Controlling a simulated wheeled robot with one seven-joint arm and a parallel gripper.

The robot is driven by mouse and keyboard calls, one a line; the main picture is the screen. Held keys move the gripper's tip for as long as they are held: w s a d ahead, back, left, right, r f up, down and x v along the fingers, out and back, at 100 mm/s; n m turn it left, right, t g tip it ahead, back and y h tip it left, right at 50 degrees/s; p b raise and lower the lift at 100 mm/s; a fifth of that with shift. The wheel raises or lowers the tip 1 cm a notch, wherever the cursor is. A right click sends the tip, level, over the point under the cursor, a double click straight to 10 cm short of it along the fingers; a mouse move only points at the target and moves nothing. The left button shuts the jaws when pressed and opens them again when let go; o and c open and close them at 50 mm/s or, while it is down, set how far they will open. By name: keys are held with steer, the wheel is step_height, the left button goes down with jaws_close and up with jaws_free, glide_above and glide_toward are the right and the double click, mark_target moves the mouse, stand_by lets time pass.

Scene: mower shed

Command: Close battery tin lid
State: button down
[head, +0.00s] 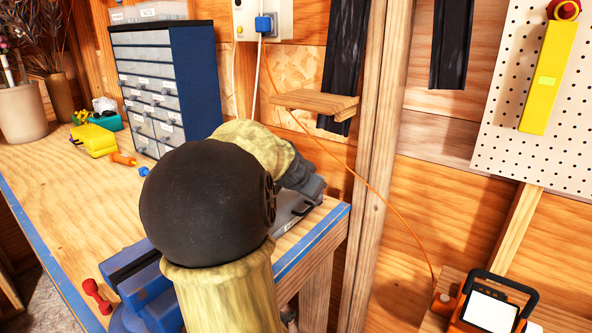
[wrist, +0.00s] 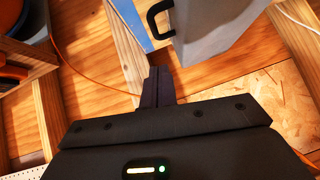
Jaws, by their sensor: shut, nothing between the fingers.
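The battery tin (head: 293,219) is a grey metal box with a dark handle at the right end of the workbench. My arm hides much of it in the head view. It also shows in the wrist view as a grey box (wrist: 222,25) with a black handle at the top. How far its lid is open I cannot tell. My gripper (wrist: 158,85) is shut and empty, with its fingertips just below the tin in the wrist picture. Whether they touch it is unclear. In the head view the fingertips are hard to make out beside the tin.
The workbench (head: 85,207) has a blue-taped edge. A drawer cabinet (head: 165,85) stands behind my arm, and a blue vise (head: 140,292) sits at the front edge. A wooden post (head: 378,150) and an orange cord (head: 395,215) are right of the bench.

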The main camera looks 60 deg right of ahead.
steer(key=v, duration=0.9)
steer(key=shift+w, duration=0.2)
steer(key=shift+s, duration=0.1)
steer(key=shift+w, duration=0.2)
steer(key=shift+s+a, duration=0.1)
steer(key=shift+s, duration=0.05)
